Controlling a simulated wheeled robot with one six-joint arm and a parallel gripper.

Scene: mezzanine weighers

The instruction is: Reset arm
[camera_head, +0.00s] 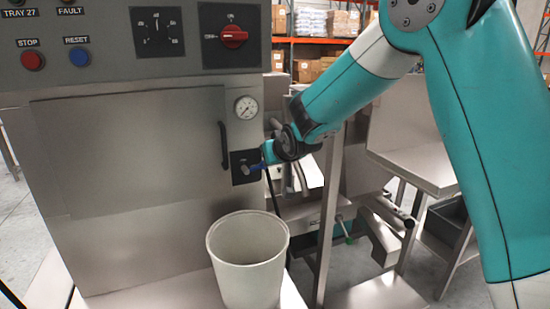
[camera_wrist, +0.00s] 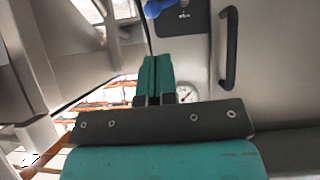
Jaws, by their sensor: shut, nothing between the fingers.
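My teal arm (camera_head: 350,90) reaches from the upper right to the right side of the grey machine. In the wrist view my gripper (camera_wrist: 155,62) shows two teal fingers pressed together, with nothing between them. A blue lever (camera_head: 254,167) sits on a black plate on the machine, below the gauge. The lever also shows at the top of the wrist view (camera_wrist: 160,8), apart from the fingertips.
The machine front has a gauge (camera_head: 247,108), a door handle (camera_head: 223,145), a red knob (camera_head: 233,36), a red button (camera_head: 32,61) and a blue button (camera_head: 79,57). A pale bin (camera_head: 248,262) stands below the lever. Metal benches (camera_head: 415,155) crowd the right side.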

